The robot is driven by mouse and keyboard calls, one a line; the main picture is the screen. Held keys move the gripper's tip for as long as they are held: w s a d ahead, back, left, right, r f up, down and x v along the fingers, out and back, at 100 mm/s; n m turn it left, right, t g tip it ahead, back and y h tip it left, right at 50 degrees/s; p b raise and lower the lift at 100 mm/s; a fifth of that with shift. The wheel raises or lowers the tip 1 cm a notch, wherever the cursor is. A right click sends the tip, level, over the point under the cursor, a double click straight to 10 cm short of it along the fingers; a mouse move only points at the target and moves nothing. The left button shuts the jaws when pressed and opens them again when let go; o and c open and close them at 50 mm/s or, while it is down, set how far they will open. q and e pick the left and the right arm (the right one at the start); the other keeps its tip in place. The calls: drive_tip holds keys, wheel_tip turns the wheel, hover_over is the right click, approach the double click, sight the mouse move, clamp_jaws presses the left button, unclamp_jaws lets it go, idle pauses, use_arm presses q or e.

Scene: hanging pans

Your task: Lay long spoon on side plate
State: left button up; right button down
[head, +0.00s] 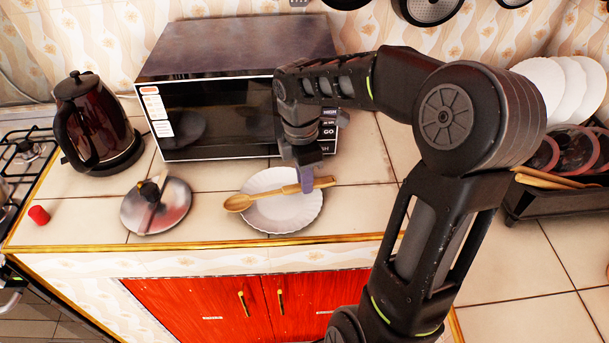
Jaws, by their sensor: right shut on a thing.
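The long wooden spoon (240,203) lies across the white side plate (297,219), with its bowl over the plate's left rim and its handle pointing right. I cannot tell whether the spoon touches the plate or is held just above it. My right gripper (306,186) reaches down over the plate from the right and is shut on the spoon's handle. The plate stands on the tiled counter in front of the microwave. My left gripper is not in view.
A metal lid (170,215) lies left of the plate. A dark kettle (92,125) and a small red object (39,215) are farther left. The microwave (215,100) stands close behind. A dish rack (521,199) is at the right. The counter's front edge runs close before the plate.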

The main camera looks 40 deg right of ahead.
drive_tip(key=c, duration=1.2)
unclamp_jaws()
drive_tip(key=shift+c, duration=0.2)
wheel_tip(320, 180, up, 8)
drive_tip(key=shift+w+a+f, duration=0.1)
drive_tip(key=shift+a, duration=0.05)
